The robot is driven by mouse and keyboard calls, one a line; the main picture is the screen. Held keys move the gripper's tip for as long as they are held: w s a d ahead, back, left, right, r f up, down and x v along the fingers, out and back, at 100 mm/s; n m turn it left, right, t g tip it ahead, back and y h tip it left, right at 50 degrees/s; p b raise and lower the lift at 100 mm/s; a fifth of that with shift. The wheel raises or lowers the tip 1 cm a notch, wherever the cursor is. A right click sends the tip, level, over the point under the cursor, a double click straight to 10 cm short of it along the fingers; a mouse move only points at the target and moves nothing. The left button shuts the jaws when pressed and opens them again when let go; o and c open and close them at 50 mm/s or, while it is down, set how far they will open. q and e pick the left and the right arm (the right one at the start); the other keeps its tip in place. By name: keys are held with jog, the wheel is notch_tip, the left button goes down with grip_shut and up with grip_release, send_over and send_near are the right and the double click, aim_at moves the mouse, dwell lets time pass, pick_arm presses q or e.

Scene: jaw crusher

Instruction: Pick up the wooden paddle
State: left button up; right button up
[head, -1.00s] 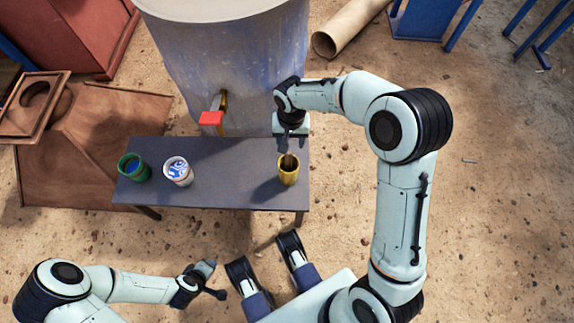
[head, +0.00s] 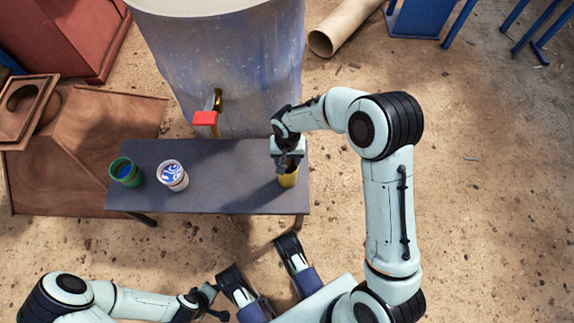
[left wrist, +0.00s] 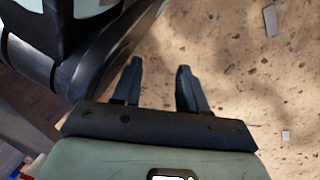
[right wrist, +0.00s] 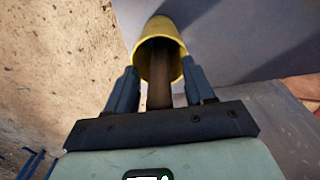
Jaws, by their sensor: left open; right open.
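The yellow cup (head: 289,178) stands at the right end of the dark table. In the right wrist view the brown wooden paddle (right wrist: 159,93) stands inside the yellow cup (right wrist: 158,30), its shaft reaching toward me between my fingers. My right gripper (head: 285,166) is over the cup and hides the paddle in the head view. In the right wrist view my right gripper (right wrist: 160,85) is open, one finger on each side of the paddle.
The dark table (head: 225,190) also holds a green cup (head: 126,172) and a white-and-blue cup (head: 172,175) at the left. A large metal drum (head: 225,60) with a red-handled tap (head: 205,118) stands behind it. The table's middle is clear.

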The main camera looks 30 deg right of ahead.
grip_shut()
pick_arm(q)
jog(key=shift+r, duration=0.1)
pick_arm(e)
jog(key=shift+r, duration=0.15)
